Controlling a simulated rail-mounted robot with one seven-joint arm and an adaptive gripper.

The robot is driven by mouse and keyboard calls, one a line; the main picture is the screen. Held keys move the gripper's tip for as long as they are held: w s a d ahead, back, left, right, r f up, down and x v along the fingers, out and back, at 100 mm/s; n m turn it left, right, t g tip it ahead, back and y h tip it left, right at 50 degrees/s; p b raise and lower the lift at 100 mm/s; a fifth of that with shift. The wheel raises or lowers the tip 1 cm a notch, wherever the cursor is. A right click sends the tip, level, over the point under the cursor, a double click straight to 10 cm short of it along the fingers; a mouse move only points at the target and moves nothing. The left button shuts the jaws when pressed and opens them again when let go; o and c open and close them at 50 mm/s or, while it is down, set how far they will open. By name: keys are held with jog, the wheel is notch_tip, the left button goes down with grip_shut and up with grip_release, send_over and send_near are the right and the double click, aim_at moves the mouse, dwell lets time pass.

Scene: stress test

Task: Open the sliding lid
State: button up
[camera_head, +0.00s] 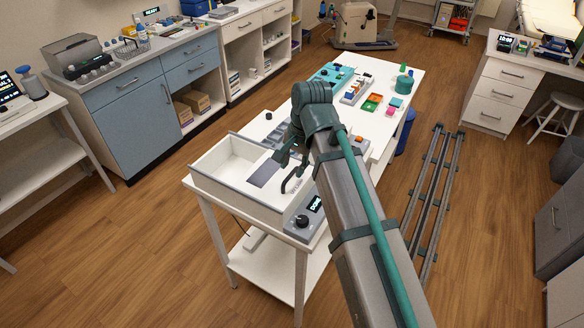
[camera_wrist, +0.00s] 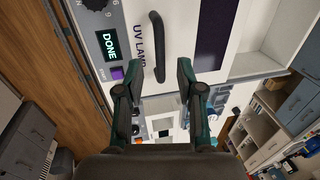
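A white box (camera_head: 242,201) stands at the near end of the white table. Its left part is uncovered, showing a bare white inside. The lid, with a dark window (camera_head: 264,173), lies over the part to the right. The lid's black curved handle (camera_head: 288,186) shows beside my gripper (camera_head: 290,160). In the wrist view the handle (camera_wrist: 157,48) lies ahead of and between the fingertips of my open gripper (camera_wrist: 156,76), with no visible contact. The dark window (camera_wrist: 212,30) is right of it. The lettering "UV LAM" shows, partly cut off.
A control panel with a "DONE" display (camera_head: 315,204) and a black knob (camera_head: 302,221) sits at the box's right end. A teal mat (camera_head: 331,75), a green tray (camera_head: 372,103) and small items lie farther along the table. Floor rails (camera_head: 436,190) run at right.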

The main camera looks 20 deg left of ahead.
jog(key=shift+a+f, duration=0.25)
jog(key=shift+f, duration=1)
grip_shut()
